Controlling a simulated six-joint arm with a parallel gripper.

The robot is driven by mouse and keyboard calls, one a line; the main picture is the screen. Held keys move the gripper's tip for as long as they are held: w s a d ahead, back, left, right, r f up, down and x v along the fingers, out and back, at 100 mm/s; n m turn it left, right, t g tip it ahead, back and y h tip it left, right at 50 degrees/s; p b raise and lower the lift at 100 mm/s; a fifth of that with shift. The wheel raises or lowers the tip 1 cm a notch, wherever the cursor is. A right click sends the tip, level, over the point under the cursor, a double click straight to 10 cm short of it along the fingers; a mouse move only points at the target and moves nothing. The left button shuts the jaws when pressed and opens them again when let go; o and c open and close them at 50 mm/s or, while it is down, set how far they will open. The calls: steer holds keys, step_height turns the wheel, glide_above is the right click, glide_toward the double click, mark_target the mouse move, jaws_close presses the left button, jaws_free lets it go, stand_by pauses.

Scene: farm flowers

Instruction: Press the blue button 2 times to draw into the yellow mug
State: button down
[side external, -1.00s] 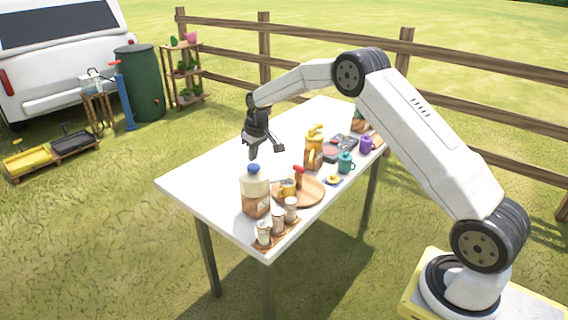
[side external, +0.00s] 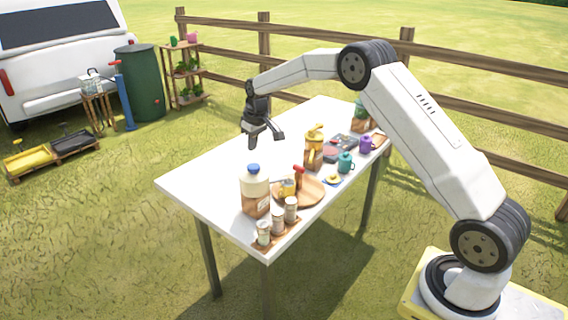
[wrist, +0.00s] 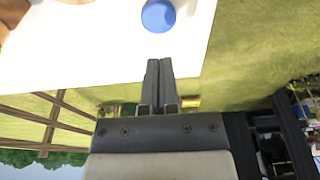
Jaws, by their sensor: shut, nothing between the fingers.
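A blue round top (side external: 253,168), the only blue button-like part I see, sits on a pale jug (side external: 256,196) with brown contents near the left front of the table. It also shows in the wrist view (wrist: 158,15), beyond my fingertips. The yellow mug (side external: 287,188) stands right of the jug, on or at a round wooden tray (side external: 313,196). My gripper (side external: 266,140) is in the air over the table, behind and above the jug, apart from everything. In the wrist view my gripper (wrist: 160,62) has its fingers together, with nothing between them.
A wooden rack with several small cups (side external: 277,224) is at the front corner of the white table (side external: 205,180). A yellow-topped container (side external: 314,152), a teal mug (side external: 345,163) and a purple mug (side external: 366,144) stand farther right. The table's left rear is clear.

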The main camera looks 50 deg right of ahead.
steer(key=shift+r, duration=1.25)
steer(key=shift+s+a, duration=0.1)
steer(key=s+a+f, duration=0.1)
steer(key=s+a, duration=0.3)
steer(key=s, duration=0.6)
steer(key=s+a+f, duration=0.1)
steer(key=s+a, duration=0.3)
steer(key=s, duration=0.7)
steer(key=s+a+f, duration=0.1)
steer(key=s+a, duration=0.4)
steer(key=s, duration=0.6)
steer(key=shift+f, duration=0.15)
